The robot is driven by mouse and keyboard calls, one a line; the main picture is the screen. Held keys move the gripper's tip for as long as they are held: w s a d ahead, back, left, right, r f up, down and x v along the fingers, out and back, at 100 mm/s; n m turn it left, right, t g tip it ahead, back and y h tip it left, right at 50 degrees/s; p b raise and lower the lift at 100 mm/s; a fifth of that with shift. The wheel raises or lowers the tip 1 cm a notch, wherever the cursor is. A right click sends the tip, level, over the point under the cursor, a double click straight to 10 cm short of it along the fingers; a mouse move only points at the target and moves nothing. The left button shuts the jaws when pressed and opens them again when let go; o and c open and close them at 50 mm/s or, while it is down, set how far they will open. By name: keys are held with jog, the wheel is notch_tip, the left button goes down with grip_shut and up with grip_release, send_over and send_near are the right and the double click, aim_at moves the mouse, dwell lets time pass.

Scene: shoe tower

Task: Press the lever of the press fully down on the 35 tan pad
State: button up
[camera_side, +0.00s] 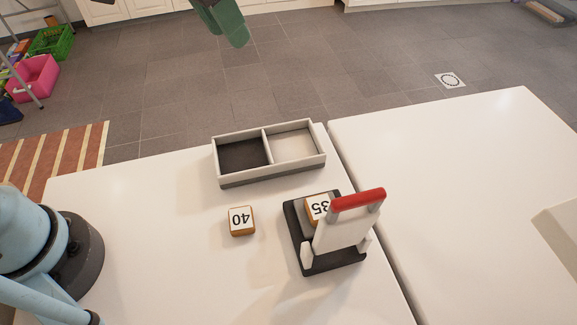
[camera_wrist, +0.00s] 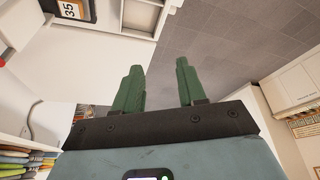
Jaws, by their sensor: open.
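The press has a dark base (camera_side: 335,262) on the white table, with a pale lever plate (camera_side: 340,232) standing raised and tipped by a red handle bar (camera_side: 357,199). The tan pad marked 35 (camera_side: 316,208) sits on the base behind the lever, partly hidden by it. In the wrist view the 35 pad (camera_wrist: 69,10) shows at the upper left, cut by the frame edge. My gripper (camera_side: 226,32) has green fingers and is high up at the top of the side view, well away from the press. In the wrist view my gripper (camera_wrist: 158,65) is open and empty.
A tan pad marked 40 (camera_side: 240,221) lies on the table left of the press. A two-compartment tray (camera_side: 268,179) stands behind them, one compartment dark, one light. A gap separates this table from a second white table (camera_side: 470,180) at right, which is mostly bare.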

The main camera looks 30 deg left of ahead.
jog(key=s+d+r+m+g, duration=0.1)
jog(key=d+r, duration=0.2)
jog(key=d, duration=0.4)
jog(key=s+d+r+m+g, duration=0.1)
jog(key=s+d+r+m, duration=0.1)
jog(key=d, duration=0.6)
jog(key=m+g+y, duration=0.1)
jog(key=m+y, duration=0.1)
send_near(361, 196)
jog(key=shift+w+a+f, duration=0.1)
jog(key=shift+w+f, duration=0.05)
jog(key=shift+f, duration=1.2)
jog(key=shift+w+a+f, duration=0.1)
jog(key=shift+f, duration=1.25)
jog(key=shift+w+a+f, duration=0.1)
jog(key=shift+w+f, duration=0.05)
jog(key=shift+f, duration=1.15)
jog(key=shift+d, duration=0.1)
grip_shut()
